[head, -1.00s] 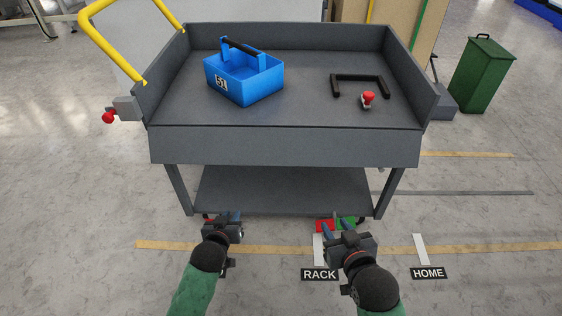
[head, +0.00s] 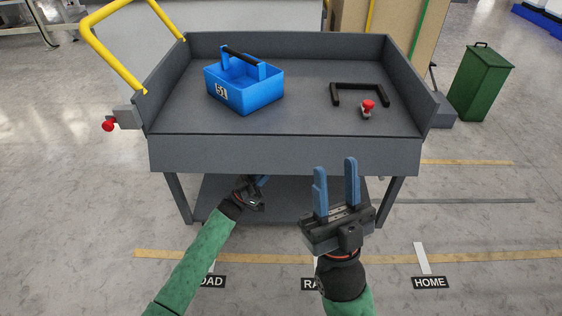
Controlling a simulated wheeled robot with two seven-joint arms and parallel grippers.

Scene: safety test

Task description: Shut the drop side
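The grey cart's drop side (head: 280,154) is the long front panel. It hangs down below the deck's front edge in the head view, while the other sides stand up. My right gripper (head: 335,164) is open and empty, its two blue fingers spread and pointing up in front of the panel's lower right part. My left gripper (head: 262,181) is low at the panel's bottom edge, left of the middle. Its fingers are mostly hidden, so its opening cannot be told.
On the cart deck (head: 300,105) are a blue tote (head: 245,92), a black U-shaped handle (head: 360,88) and a red-topped object (head: 367,107). A yellow push bar (head: 110,60) and red knob (head: 108,126) are at left. A green bin (head: 480,85) stands at right.

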